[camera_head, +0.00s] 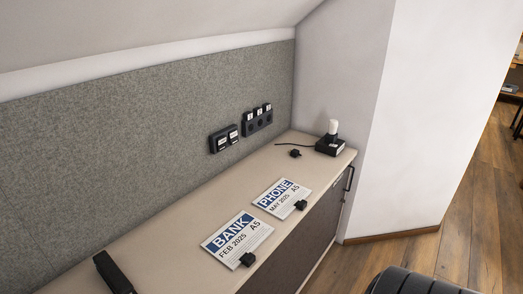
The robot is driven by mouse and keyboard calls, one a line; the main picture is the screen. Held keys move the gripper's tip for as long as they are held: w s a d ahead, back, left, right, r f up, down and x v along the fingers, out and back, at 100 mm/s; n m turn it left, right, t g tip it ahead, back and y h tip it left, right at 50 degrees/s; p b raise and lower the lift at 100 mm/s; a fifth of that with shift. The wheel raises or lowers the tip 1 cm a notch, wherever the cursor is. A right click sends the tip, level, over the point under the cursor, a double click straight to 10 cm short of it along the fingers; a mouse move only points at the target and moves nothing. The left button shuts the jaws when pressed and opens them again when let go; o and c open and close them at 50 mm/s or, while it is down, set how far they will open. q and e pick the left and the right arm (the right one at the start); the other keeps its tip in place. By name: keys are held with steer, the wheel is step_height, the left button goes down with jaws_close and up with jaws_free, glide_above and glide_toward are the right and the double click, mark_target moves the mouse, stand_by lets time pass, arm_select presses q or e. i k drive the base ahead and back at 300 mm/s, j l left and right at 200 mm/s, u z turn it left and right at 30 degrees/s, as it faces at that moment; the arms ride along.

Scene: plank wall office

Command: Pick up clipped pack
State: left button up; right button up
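Two paper packs lie flat on the pale top of a long cabinet (180,232). The nearer pack (225,248) is headed BANK, FEB 2025, A5, with a black clip (247,259) at its lower right edge. The farther pack (277,191) is headed PHONE, MAY 2025, A5, with a black clip (301,205) at its lower right edge. The packs lie apart, both close to the cabinet's front edge. Neither of my grippers shows in this view.
A dark object (112,272) stands at the near left, cut off below. Black socket units (257,122) hang on the grey felt panel. A small black item (295,153) and a black box (330,146) with a white-topped piece sit at the far end. A black ribbed object (415,284) is at bottom right.

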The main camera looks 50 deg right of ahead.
mark_target(280, 200)
steer(key=z, duration=1.7)
steer(key=u, duration=2.25)
steer(key=z, duration=2.2)
